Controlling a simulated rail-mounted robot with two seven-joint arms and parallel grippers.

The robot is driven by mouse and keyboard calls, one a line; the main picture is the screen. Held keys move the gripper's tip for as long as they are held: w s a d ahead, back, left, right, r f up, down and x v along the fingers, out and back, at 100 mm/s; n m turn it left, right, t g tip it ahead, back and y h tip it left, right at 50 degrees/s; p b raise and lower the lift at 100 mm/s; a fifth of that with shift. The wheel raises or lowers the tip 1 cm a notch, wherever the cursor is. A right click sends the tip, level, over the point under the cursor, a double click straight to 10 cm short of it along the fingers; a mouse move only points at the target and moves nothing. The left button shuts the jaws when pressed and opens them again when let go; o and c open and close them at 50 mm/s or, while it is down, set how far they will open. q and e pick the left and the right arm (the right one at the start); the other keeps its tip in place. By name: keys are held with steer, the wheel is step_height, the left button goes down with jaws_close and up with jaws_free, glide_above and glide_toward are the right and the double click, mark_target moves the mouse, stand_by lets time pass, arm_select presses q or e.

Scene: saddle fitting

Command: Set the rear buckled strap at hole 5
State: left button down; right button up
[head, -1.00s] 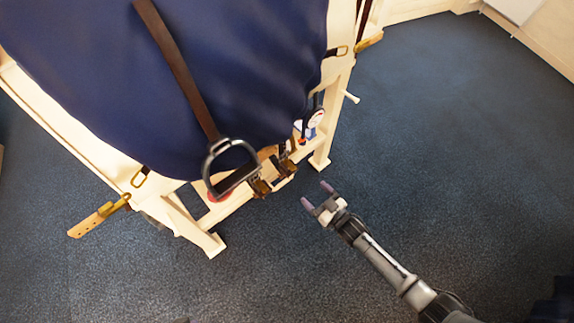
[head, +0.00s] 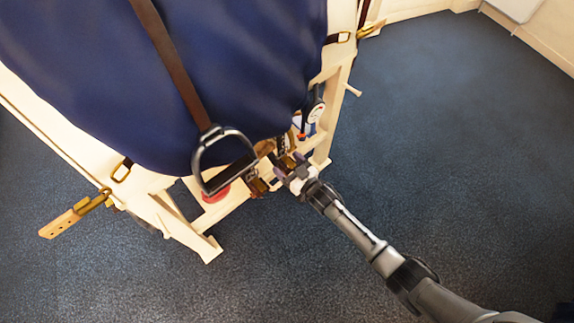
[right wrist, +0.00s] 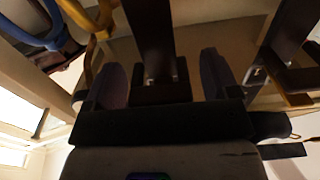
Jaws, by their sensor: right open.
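My right gripper (head: 287,163) is open at the lower rail of the cream stand, right of the hanging stirrup. In the right wrist view a dark brown strap (right wrist: 152,45) lies between its spread fingers (right wrist: 165,85); whether they touch it I cannot tell. Dark straps with brass fittings (head: 257,184) sit just left of the gripper in the head view. A tan strap end with holes (head: 62,222) and brass buckle hardware (head: 95,202) sticks out at the lower left. Another brass buckle piece (head: 370,29) is at the upper right. Hole numbers are not readable. My left gripper is not in view.
The stirrup (head: 222,160) hangs on a brown leather from the blue pad (head: 230,60). A round gauge (head: 316,112) and a red disc (head: 215,194) are close to the gripper. A peg (head: 353,91) sticks out on the right. Blue carpet (head: 450,150) is clear.

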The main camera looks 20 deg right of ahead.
steer(key=shift+w+a, duration=0.15)
steer(key=shift+w, duration=0.15)
